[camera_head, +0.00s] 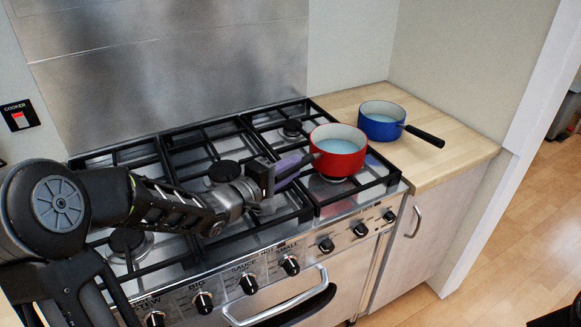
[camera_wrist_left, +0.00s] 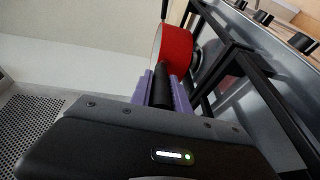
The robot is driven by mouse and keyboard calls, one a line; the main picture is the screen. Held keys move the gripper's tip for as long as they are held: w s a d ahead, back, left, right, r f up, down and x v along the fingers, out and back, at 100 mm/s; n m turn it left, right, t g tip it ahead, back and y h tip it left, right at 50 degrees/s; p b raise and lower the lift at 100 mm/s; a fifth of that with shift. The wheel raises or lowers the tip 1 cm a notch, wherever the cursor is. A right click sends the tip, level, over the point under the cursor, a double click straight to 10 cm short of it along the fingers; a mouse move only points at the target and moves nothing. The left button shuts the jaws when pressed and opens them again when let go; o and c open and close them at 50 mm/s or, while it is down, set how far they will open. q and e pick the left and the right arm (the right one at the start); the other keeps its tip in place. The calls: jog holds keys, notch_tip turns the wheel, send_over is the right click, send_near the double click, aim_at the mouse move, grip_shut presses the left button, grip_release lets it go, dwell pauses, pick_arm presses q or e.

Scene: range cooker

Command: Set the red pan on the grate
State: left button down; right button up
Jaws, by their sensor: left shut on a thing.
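The red pan (camera_head: 338,154), white inside, is upright over the right section of the black grate (camera_head: 360,187). I cannot tell whether its base touches the bars. My left gripper (camera_head: 289,168) comes from the left and is shut on the pan's dark handle. In the left wrist view, the purple fingers (camera_wrist_left: 166,90) lie on both sides of the handle, with the red pan (camera_wrist_left: 174,48) beyond them and grate bars (camera_wrist_left: 247,68) to the right. My right gripper is not in view.
A blue pan (camera_head: 382,122) stands on the wooden counter (camera_head: 455,148) right of the cooker, its handle pointing right. Knobs (camera_head: 290,265) and an oven handle (camera_head: 275,308) line the cooker's front. A steel splashback (camera_head: 170,70) rises behind.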

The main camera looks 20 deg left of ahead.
pick_arm(q)
jog(key=shift+r, duration=0.1)
dwell(0.3)
jog(key=c, duration=1.2)
grip_release()
jog(key=shift+o, duration=0.2)
jog(key=shift+s+f, duration=0.1)
jog(key=shift+f, duration=0.25)
jog(key=v, duration=0.7)
jog(key=shift+s+a+r, duration=0.15)
jog(key=shift+s+r, duration=0.1)
jog(key=shift+s, duration=0.05)
